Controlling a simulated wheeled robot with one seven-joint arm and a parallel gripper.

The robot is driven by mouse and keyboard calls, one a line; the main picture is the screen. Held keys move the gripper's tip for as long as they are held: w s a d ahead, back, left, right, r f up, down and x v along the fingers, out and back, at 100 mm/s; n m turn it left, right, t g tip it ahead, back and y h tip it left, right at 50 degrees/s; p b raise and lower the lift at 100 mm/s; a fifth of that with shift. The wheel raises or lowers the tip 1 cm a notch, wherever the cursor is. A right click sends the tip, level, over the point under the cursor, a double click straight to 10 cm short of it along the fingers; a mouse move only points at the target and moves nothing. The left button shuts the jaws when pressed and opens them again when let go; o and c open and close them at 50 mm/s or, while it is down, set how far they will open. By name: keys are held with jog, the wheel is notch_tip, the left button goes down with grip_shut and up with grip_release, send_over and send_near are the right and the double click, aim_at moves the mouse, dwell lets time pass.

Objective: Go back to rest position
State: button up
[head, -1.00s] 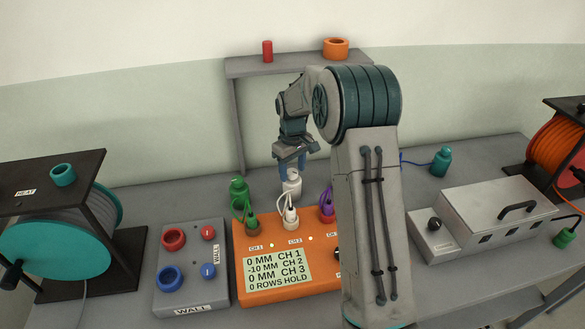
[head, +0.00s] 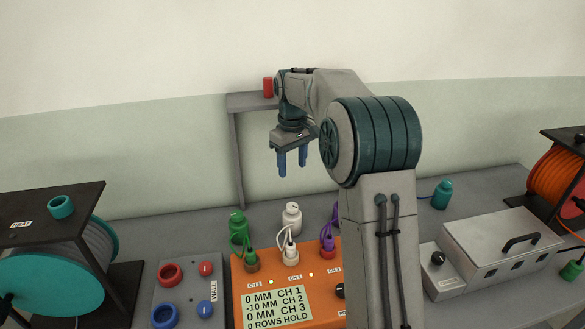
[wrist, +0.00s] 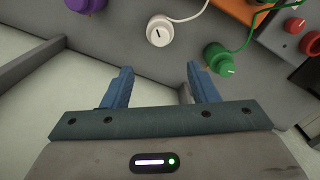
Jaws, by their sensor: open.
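My gripper (head: 292,163) is open and empty, with its blue fingers pointing down in the air above the back of the bench. In the wrist view its two fingers (wrist: 155,88) stand apart with nothing between them. Below it in the head view a white bottle-shaped plug (head: 291,217) stands on the bench behind the orange box; it also shows in the wrist view (wrist: 160,31). A green one (head: 238,228) stands to its left, and a purple one (head: 336,213) is partly hidden by my arm.
The orange box (head: 275,303) has a lit display and cabled plugs. A grey shelf (head: 236,100) with a red cylinder (head: 268,87) stands behind my arm. Cable reels flank the bench, the teal-sided one (head: 50,285) at left, the orange one (head: 556,170) at right. A metal case (head: 500,245) sits at right.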

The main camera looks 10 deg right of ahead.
jog(key=s+r+m+t, duration=0.1)
jog(key=s+r+m, duration=0.25)
jog(key=s, duration=1.25)
jog(key=s+f+m+t, duration=0.1)
jog(key=s+f, duration=0.1)
jog(key=s, duration=0.6)
jog(key=s+f+m+t, duration=0.1)
jog(key=s+f, duration=0.2)
jog(key=s, duration=0.6)
jog(key=shift+f, duration=0.15)
jog(key=shift+d+m, duration=0.1)
jog(key=shift+m, duration=0.15)
dwell(0.4)
